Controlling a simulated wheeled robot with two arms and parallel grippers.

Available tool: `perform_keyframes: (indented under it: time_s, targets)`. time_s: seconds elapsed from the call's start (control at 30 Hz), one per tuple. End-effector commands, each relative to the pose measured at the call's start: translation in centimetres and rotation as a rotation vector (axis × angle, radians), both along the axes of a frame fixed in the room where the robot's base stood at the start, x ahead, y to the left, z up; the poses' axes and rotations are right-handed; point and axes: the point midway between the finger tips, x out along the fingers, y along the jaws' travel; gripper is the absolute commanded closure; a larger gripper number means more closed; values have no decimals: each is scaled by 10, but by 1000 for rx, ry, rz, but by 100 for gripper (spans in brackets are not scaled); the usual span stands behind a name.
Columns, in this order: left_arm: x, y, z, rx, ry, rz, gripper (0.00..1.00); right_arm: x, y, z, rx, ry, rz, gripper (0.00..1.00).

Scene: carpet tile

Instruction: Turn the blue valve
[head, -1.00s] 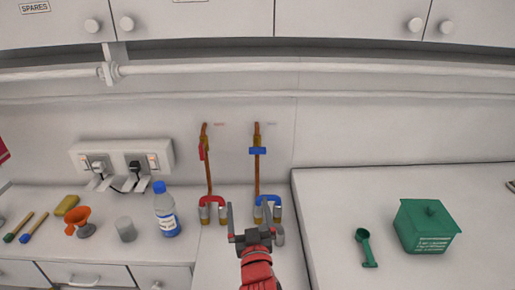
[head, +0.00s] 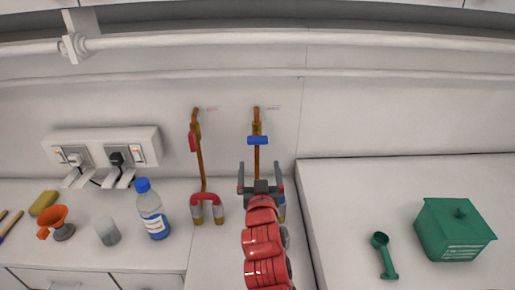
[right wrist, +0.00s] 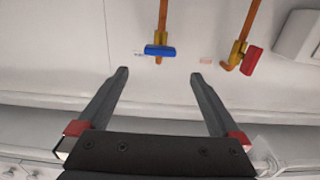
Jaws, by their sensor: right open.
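The blue valve (head: 258,140) is a short blue bar handle set crosswise on a copper pipe that runs up the back wall. It also shows in the right wrist view (right wrist: 160,51), just beyond the fingertips. My right gripper (head: 260,168) is open and empty, a little below the blue handle in the head view. In the right wrist view its two fingers (right wrist: 159,73) point toward the handle and stand apart from it, one to each side. My left gripper is not in view.
A red valve (head: 193,142) sits on the pipe to the left, its handle along the pipe. A red U-shaped piece (head: 206,199) is below it. A bottle (head: 152,210), cup (head: 108,231) and funnel (head: 55,220) stand left. A green box (head: 454,230) and scoop (head: 384,256) lie right.

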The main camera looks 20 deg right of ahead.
Motion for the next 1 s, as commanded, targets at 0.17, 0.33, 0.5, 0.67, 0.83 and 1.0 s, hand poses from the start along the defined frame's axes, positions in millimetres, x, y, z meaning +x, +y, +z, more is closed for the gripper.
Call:
perform_keyframes:
  time_s: [0.17, 0.33, 0.5, 0.67, 0.83, 1.0]
  targets:
    - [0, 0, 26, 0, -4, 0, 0, 35, -11, 8, 3, 5, -2, 0]
    - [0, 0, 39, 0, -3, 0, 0, 66, -20, 8, 2, 5, -2, 0]
    - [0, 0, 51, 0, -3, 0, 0, 94, -28, 9, 2, 1, -2, 0]
    - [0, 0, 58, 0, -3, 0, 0, 113, -33, 7, 3, 2, -1, 0]
    - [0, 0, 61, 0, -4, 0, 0, 125, -36, 5, 2, 1, 0, 0]
    - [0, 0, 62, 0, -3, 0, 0, 128, -37, 5, 3, 0, 1, 0]
